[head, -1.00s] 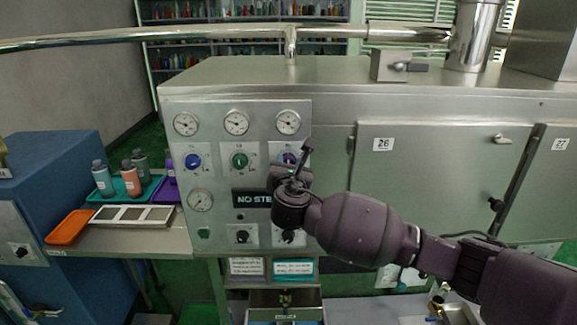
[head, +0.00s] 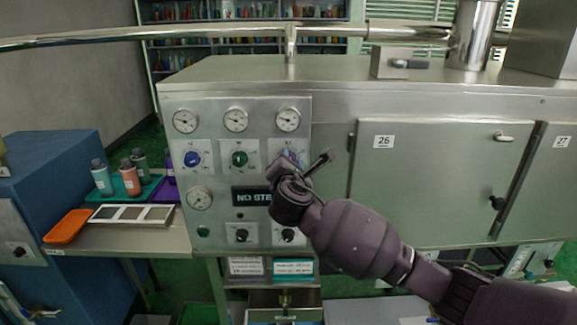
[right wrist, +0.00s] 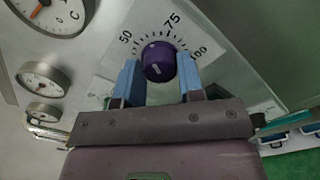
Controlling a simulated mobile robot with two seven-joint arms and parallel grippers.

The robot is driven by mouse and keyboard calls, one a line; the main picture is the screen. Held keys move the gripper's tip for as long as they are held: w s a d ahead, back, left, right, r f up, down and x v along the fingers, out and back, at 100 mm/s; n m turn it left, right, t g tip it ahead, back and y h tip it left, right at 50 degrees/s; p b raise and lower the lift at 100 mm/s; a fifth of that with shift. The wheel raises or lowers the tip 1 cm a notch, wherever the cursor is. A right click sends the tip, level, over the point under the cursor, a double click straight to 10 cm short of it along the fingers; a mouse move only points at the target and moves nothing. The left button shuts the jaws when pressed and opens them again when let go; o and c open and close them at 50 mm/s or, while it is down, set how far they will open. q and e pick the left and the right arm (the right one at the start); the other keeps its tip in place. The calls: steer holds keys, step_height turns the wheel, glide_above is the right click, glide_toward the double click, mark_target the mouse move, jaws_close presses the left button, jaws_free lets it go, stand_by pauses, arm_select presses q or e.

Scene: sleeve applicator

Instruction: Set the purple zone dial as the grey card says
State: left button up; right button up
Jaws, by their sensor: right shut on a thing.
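The purple dial (right wrist: 158,60) sits on a white scale plate with 50, 75 and 100 printed round it. A pale mark shows on its face; I cannot tell exactly where it points. My right gripper (right wrist: 160,78) has its two blue fingers on either side of the dial, shut on it. In the head view my right gripper (head: 288,168) is at the right-hand dial of the panel's dial row and hides most of it. Two cards hang below the panel; the left one (head: 246,266) has a greyish-purple border and its text is too small to read. My left gripper is not in view.
A blue dial (head: 193,159) and a green dial (head: 239,159) are to the left on the panel, with gauges (head: 235,120) above. Oven door 26 (head: 440,180) is at the right. A side table (head: 155,238) holds bottles and trays.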

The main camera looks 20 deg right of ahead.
steer(key=m+b, duration=0.3)
steer(key=m, duration=1.8)
steer(key=shift+f, duration=0.2)
stand_by(0.4)
steer(key=o, duration=0.9)
steer(key=shift+r, duration=0.1)
steer(key=shift+s, duration=0.15)
